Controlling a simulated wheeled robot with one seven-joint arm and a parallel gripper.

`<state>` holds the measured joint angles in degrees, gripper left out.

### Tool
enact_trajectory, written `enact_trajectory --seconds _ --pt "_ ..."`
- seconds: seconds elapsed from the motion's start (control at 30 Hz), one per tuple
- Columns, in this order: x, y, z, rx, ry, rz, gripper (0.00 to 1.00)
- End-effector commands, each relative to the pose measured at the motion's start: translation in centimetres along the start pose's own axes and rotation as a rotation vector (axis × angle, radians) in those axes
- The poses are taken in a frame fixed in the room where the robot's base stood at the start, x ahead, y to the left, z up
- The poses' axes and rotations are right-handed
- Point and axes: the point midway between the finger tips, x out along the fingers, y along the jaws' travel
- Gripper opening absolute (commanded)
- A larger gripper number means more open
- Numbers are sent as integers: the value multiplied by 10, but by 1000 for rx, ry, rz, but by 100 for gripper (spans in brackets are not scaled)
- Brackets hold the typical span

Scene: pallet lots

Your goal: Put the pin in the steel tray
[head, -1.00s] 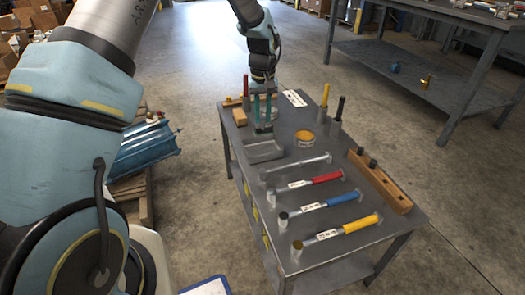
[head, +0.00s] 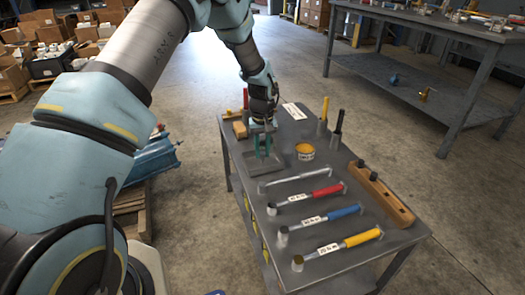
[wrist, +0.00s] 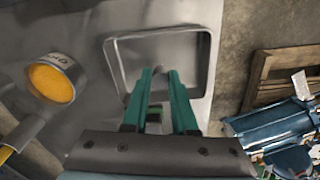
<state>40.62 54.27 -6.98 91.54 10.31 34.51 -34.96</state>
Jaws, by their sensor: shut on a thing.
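The steel tray (head: 236,165) is a shallow grey rectangular tray near the left edge of the bench top. In the wrist view the steel tray (wrist: 112,62) lies just beyond my fingertips. My gripper (head: 256,156) points down over the tray with its green fingers. In the wrist view my gripper (wrist: 159,75) is shut on a small grey thing, taken to be the pin (wrist: 158,88). The pin is mostly hidden between the fingers, and its height above the tray floor is hard to tell.
A yellow-filled tin (head: 305,152) stands right of the tray. A wooden block (head: 382,195) lies at the right edge. Upright handled tools (head: 323,115) and a label card (head: 294,111) are further back.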

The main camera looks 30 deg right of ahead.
Motion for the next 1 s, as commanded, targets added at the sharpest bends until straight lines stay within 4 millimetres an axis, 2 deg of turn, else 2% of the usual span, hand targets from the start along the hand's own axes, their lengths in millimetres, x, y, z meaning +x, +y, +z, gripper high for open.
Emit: enact_trajectory --seconds 0.03,0.27,0.6,0.77,1.0 --pt "1 0 0 0 0 0 29" --pt "0 0 0 0 0 0 55" --pt "-5 0 0 0 1 0 56" --pt "-29 0 -1 1 4 1 56" --pt "-80 0 0 0 3 1 56"
